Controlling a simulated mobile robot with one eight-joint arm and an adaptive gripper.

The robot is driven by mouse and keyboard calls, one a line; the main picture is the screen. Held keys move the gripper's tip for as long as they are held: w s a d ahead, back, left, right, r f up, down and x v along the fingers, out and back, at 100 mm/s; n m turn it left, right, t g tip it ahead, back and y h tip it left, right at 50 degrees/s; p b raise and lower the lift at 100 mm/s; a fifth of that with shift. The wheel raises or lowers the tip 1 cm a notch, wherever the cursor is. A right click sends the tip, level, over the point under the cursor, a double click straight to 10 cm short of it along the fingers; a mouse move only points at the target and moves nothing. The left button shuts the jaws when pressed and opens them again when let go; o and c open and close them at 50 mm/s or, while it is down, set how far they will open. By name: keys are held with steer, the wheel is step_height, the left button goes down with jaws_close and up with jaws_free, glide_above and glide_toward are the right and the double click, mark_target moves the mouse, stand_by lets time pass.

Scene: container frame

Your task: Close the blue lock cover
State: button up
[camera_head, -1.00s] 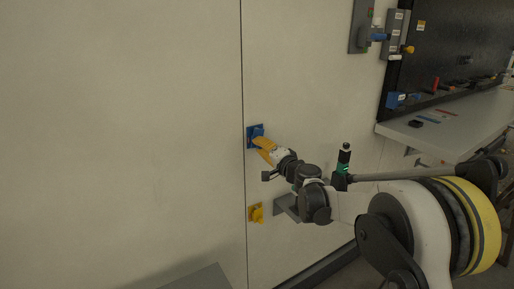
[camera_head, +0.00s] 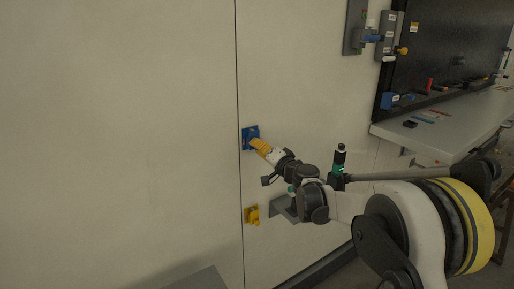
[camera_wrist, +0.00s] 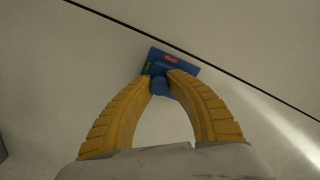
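The blue lock (camera_head: 249,133) is fixed to the pale wall panel, just right of a vertical seam. In the wrist view it shows as a blue plate (camera_wrist: 171,62) with a small red label, and a rounded blue part sticks out toward me. My gripper (camera_head: 254,143) is at the lock. In the wrist view its two yellow fingers (camera_wrist: 164,80) curve together, and their tips sit on either side of the rounded blue part and appear to pinch it. The tips hide some of that part, so I cannot tell how far the cover is turned.
A yellow lock (camera_head: 251,215) is on the same panel below. A grey bracket (camera_head: 284,209) juts out beside it, under my wrist. A workbench (camera_head: 440,130) and dark board stand at the right. The wall left of the seam is bare.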

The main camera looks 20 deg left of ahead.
steer(key=o, duration=0.4)
steer(key=shift+w+d, duration=0.1)
steer(key=shift+d, duration=0.05)
steer(key=shift+o, duration=0.2)
steer(key=v, duration=1.2)
steer(key=s+d+n+g+h+b, duration=0.2)
steer(key=s+d+h, duration=0.3)
steer(key=s+d, duration=0.95)
steer(key=s+d+f+g+h+b, duration=0.1)
steer(key=s+d+f+h, duration=0.3)
steer(key=s+d, duration=0.6)
steer(key=s+d+f+g+h+b, duration=0.1)
steer(key=s+d+f+h, duration=0.3)
steer(key=s+d+f, duration=0.3)
steer(key=s+d, duration=0.3)
steer(key=s, duration=0.2)
steer(key=shift+d+f+m+h+b, duration=0.2)
steer(key=shift+f+m+h+b, duration=0.1)
steer(key=shift+m+h, duration=0.1)
